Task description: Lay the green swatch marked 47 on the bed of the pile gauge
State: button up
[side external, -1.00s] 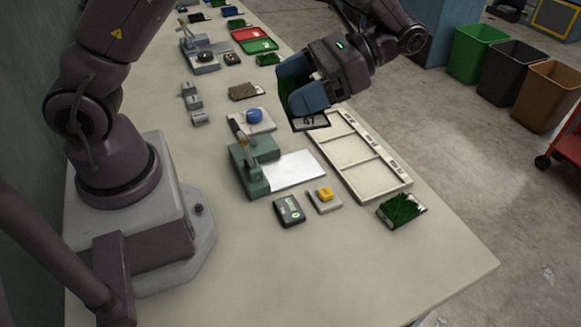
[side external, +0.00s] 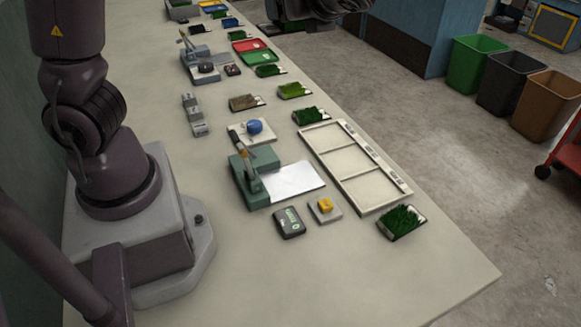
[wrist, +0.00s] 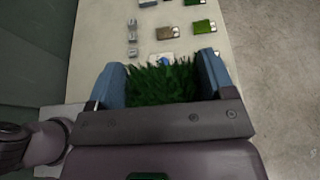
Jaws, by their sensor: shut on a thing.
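My gripper (wrist: 160,62) is shut on a green swatch (wrist: 160,84) in the wrist view. Its dark green pile shows between the two blue fingers; its label is hidden there now. The pile gauge appears to be the green device (side external: 256,190) with an upright post. Its flat white bed (side external: 292,178) is bare.
A cream three-part tray (side external: 383,207) lies right of the gauge. Green swatches (side external: 401,222) (side external: 311,116) (side external: 294,91) lie near its ends. A yellow button (side external: 325,205), a dark display box (side external: 289,222) and a blue knob (side external: 254,127) surround the gauge. The front table is clear.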

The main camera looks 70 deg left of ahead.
aim_at(295, 176)
notch_tip(295, 176, down, 34)
jog(key=shift+s+f, duration=0.1)
dwell(0.4)
jog(key=o, duration=0.9)
jog(key=shift+o, duration=0.2)
jog(key=shift+d, duration=0.15)
jog(key=v, duration=1.2)
jog(key=s+a+r+n+g+h, duration=0.25)
jog(key=r+n+h, duration=0.55)
jog(key=r, duration=0.9)
jog(key=s+a+r+n+t+h, duration=0.2)
jog(key=s+r+n+t+h, duration=0.3)
jog(key=s+r+n+t, duration=0.3)
jog(key=shift+s+r+n+h, duration=0.3)
jog(key=shift+s+r+n, duration=0.85)
jog(key=shift+r, duration=0.75)
